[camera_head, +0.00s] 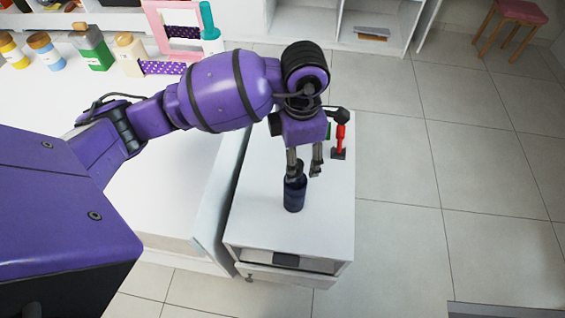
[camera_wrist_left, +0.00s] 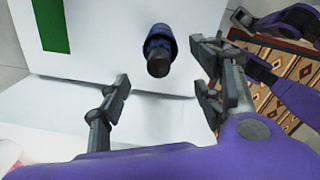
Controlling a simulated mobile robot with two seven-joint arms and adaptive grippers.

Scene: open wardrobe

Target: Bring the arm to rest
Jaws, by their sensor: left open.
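My left arm (camera_head: 225,92) comes in from the left and reaches over a white cabinet top. My left gripper (camera_head: 304,167) is open and points down at a dark blue bottle (camera_head: 294,194). The bottle stands upright on the cabinet. In the left wrist view the two fingers of the gripper (camera_wrist_left: 160,64) are spread, with nothing held. The bottle (camera_wrist_left: 159,42) shows there beyond the fingertips, with a gap on each side. In the head view one finger overlaps the bottle's top; I cannot tell whether it touches. My right gripper is not in view.
The white cabinet (camera_head: 250,225) has a red object with a black base (camera_head: 340,138) near its far right edge. Several jars and bottles (camera_head: 92,47) and a pink frame (camera_head: 172,28) stand on the white surface at left. A stool (camera_head: 515,12) is far right. Tiled floor right is clear.

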